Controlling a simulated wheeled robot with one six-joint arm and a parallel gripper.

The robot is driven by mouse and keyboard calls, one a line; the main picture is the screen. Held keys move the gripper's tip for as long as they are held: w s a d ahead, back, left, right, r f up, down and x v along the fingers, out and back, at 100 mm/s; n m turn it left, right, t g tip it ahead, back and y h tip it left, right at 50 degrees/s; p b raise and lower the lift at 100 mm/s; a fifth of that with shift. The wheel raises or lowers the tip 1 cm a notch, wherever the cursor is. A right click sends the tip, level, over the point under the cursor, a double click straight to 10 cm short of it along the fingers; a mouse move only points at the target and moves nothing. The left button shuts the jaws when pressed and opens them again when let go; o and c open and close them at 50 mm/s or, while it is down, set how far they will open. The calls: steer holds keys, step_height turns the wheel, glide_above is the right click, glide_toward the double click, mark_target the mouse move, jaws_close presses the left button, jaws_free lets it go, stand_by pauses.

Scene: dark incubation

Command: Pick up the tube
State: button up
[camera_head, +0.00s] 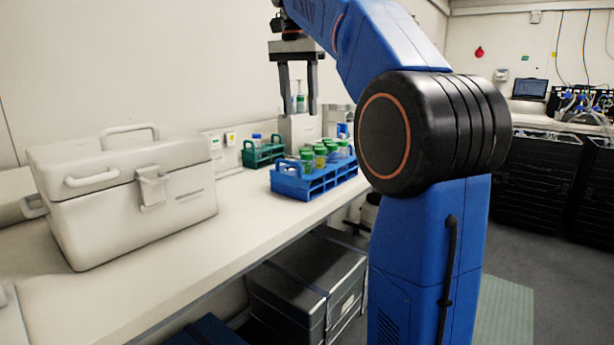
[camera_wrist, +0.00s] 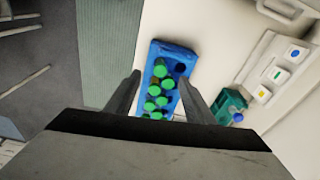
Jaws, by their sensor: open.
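Several tubes with green caps (camera_head: 332,147) stand upright in a blue rack (camera_head: 306,188) on the white bench. In the wrist view the green-capped tubes (camera_wrist: 159,71) fill much of the blue rack (camera_wrist: 175,48), seen from above. A green rack (camera_head: 262,155) behind it holds a blue-capped tube (camera_head: 257,138); this rack (camera_wrist: 229,101) and blue cap (camera_wrist: 238,117) also show in the wrist view. My gripper (camera_head: 299,112) points down above the racks, open and empty. In the wrist view my gripper's fingers (camera_wrist: 162,83) frame the blue rack from above, apart from it.
A large pale case (camera_head: 130,205) with handles stands on the bench at left. Bare bench (camera_head: 190,262) lies between it and the front edge. A wall panel with switches (camera_wrist: 277,75) is near the green rack. A dark chest (camera_head: 310,285) sits under the bench.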

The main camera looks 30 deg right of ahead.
mark_target(306, 153)
steer(key=shift+m, duration=0.7)
steer(key=w+d+f, duration=0.1)
steer(key=f, duration=0.4)
steer(key=d+f, duration=0.1)
steer(key=f, duration=0.4)
steer(key=w+d+f, duration=0.1)
steer(key=f, duration=0.4)
steer(key=shift+w+d+f, duration=0.2)
steer(key=shift+w+d, duration=0.1)
jaws_close()
